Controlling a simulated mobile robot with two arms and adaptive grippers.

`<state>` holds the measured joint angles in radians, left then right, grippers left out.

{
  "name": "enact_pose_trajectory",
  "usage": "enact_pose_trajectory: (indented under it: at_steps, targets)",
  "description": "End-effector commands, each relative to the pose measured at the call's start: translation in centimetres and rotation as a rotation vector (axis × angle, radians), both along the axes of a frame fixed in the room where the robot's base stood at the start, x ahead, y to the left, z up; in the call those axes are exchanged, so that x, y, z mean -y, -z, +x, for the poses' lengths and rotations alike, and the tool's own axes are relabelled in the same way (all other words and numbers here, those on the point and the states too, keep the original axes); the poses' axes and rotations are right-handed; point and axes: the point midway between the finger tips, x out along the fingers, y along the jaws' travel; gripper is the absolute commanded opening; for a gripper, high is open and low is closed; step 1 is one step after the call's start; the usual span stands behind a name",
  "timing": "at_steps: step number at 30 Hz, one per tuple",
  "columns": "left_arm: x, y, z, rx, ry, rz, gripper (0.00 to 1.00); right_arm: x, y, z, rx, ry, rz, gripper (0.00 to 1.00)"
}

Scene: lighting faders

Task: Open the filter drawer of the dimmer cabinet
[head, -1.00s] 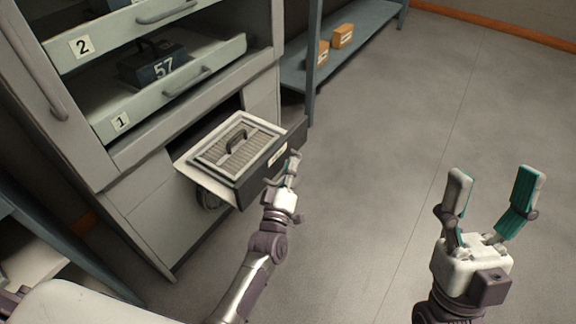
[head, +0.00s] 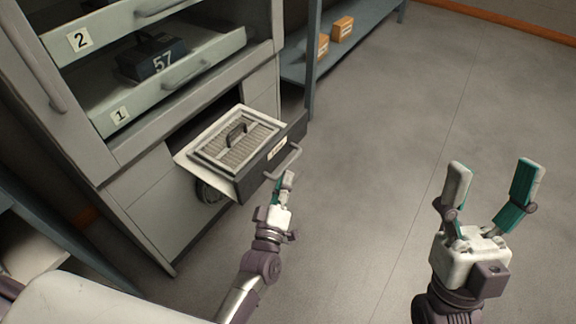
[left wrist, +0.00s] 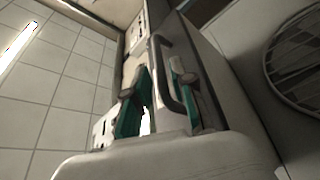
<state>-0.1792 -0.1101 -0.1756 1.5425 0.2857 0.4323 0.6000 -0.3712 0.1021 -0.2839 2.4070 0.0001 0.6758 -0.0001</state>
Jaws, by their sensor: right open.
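The filter drawer (head: 252,175) of the grey dimmer cabinet (head: 140,188) stands pulled out at the bottom. A framed filter (head: 236,146) with a small dark handle lies in it. The bar handle (head: 283,161) is on the drawer's dark front; it also shows in the left wrist view (left wrist: 166,75). My left gripper (head: 286,180) is just below and in front of this handle. In the left wrist view its green-padded fingers (left wrist: 158,105) are apart, with the handle seen between them and not clamped. My right gripper (head: 488,195) is open and empty, well to the right.
Above are shelf trays labelled 1 (head: 119,115) and 2 (head: 78,41); a dark box marked 57 (head: 152,60) sits on tray 1. A blue shelf (head: 366,28) with small orange boxes (head: 342,29) stands behind. The floor (head: 400,110) to the right is clear.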

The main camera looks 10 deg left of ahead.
Motion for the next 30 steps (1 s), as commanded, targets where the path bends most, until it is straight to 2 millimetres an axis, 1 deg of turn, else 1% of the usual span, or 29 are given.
enact_pose_trajectory:
  at_steps: [1, 3, 6, 10, 15, 30]
  targets:
    - [0.0, 0.4, -1.3, -0.005, 0.0, 0.0, 0.24, 0.0, 0.0, 0.0, 0.001, 0.0, 0.0, 0.73]
    - [-0.1, 0.7, -2.6, -0.004, 0.0, 0.001, 0.24, 0.0, 0.0, 0.0, 0.001, 0.0, 0.0, 0.73]
    - [0.0, 0.9, -4.2, -0.003, 0.0, 0.001, 0.24, 0.0, 0.0, 0.0, 0.001, 0.0, 0.0, 0.73]
    - [0.0, 1.2, -5.5, -0.002, 0.0, 0.0, 0.24, 0.0, 0.0, 0.0, 0.001, 0.0, 0.0, 0.73]
    - [-0.1, 1.3, -6.0, 0.001, -0.001, 0.0, 0.24, 0.0, 0.0, 0.0, 0.001, 0.0, 0.0, 0.73]
    - [-0.1, 1.1, -6.0, 0.004, -0.001, 0.003, 0.24, 0.0, 0.0, 0.0, 0.001, 0.0, 0.0, 0.73]
